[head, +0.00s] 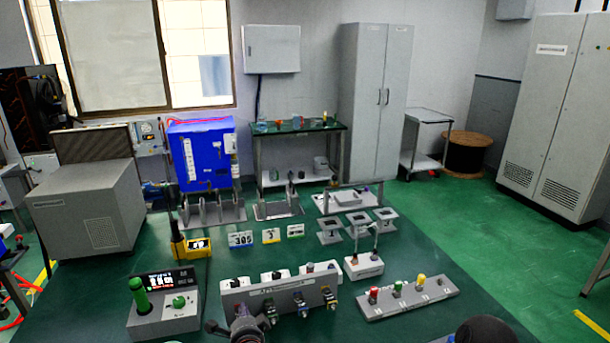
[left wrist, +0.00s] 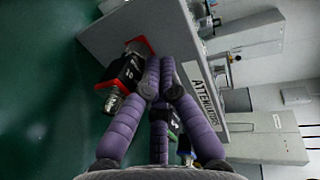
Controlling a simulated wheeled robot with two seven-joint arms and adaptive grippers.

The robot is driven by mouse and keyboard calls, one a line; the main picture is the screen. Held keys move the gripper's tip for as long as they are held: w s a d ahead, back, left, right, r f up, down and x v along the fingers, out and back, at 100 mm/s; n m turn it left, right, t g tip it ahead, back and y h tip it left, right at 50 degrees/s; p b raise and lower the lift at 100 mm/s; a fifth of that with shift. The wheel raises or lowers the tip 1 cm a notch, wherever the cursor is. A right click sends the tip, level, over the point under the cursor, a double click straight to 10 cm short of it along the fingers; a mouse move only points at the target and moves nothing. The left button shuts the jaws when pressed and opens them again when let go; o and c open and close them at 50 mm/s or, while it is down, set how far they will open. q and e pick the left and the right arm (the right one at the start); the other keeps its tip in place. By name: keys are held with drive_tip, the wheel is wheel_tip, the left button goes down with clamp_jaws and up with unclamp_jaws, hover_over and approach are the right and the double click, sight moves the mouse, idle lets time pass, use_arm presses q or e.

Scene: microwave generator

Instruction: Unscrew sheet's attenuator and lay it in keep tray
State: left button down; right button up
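A grey panel (head: 247,303) labelled ATTENUATORS stands on the green table, with several small attenuators along its front face. In the left wrist view one attenuator with a red flange (left wrist: 123,78) sits just left of my fingers. A green-rimmed one (left wrist: 175,123) is partly hidden behind them. In the head view others show at the middle (head: 300,304) and right (head: 330,297). My left gripper (left wrist: 160,66) has its purple fingers drawn together, with nothing visible between the tips. My right gripper is not clear; only a dark rounded part of mine shows at the bottom right. I cannot make out the sheet or keep tray.
A console with a green knob (head: 140,298) stands left of the panel. A strip with red, green and yellow pieces (head: 432,297) lies right. Small number cards (head: 241,239), a yellow meter (head: 196,246) and grey stands (head: 357,230) are behind.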

use_arm(q)
drive_tip(key=shift+w+a, duration=0.1)
drive_tip(key=shift+w, duration=0.2)
drive_tip(key=shift+f, duration=0.3)
idle(0.5)
drive_tip(key=shift+s+a+p, duration=0.25)
drive_tip(key=shift+a+p, duration=0.3)
drive_tip(key=shift+p, duration=0.75)
drive_tip(key=shift+s+a+p, duration=0.15)
drive_tip(key=shift+a+p, duration=0.3)
drive_tip(key=shift+p, duration=0.2)
drive_tip(key=shift+r, duration=0.1)
drive_tip(key=shift+a+r+p, duration=0.1)
drive_tip(key=shift+r+p, duration=0.25)
drive_tip(key=shift+p, duration=0.15)
drive_tip(key=s, duration=0.2)
drive_tip(key=s+d+p, duration=0.1)
drive_tip(key=s+p, duration=0.1)
drive_tip(key=s, duration=0.1)
drive_tip(key=shift+s+d, duration=0.3)
